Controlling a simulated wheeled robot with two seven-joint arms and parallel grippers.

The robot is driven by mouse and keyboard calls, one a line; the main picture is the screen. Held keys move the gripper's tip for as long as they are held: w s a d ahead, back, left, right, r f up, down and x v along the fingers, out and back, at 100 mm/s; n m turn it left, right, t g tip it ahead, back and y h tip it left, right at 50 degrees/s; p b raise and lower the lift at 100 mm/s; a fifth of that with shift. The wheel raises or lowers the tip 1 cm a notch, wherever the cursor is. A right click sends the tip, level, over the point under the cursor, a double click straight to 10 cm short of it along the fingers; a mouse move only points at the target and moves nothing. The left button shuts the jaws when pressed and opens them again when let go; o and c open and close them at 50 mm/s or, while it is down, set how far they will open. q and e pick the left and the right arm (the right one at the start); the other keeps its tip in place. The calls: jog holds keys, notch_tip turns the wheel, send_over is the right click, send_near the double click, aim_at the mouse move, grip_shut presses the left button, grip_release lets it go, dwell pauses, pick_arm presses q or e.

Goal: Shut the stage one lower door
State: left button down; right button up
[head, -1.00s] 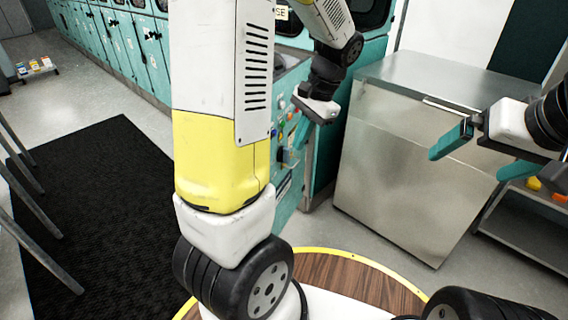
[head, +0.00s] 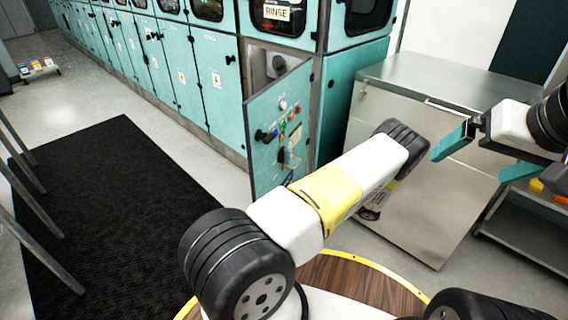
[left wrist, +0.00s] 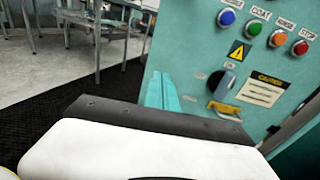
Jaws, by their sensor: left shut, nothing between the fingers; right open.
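The stage one lower door (head: 275,130) is a teal panel standing open below the RINSE window, swung out so the cabinet inside shows behind its top. It carries coloured buttons, a dark knob and labels, which also show close up on the teal panel (left wrist: 215,60) in the left wrist view. My left gripper (left wrist: 162,92) has its teal fingers together and empty, in front of the panel; any contact cannot be told. The head view does not show this gripper. My right gripper (head: 468,165) is open and empty in front of the steel cabinet.
A steel cabinet (head: 400,195) stands right of the door. The teal cabinet row (head: 190,80) runs back to the left. A black mat (head: 90,220) covers the floor at left, with metal legs beside it. A low shelf (head: 525,235) stands at right.

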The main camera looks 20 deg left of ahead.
pick_arm(q)
jog(key=f+m, duration=0.1)
jog(key=f, duration=0.1)
send_near(260, 176)
jog(key=shift+t+y, duration=0.3)
jog(key=shift+t, duration=0.1)
jog(key=a, duration=0.7)
jog(key=shift+w+f, duration=0.25)
jog(key=shift+f, duration=0.05)
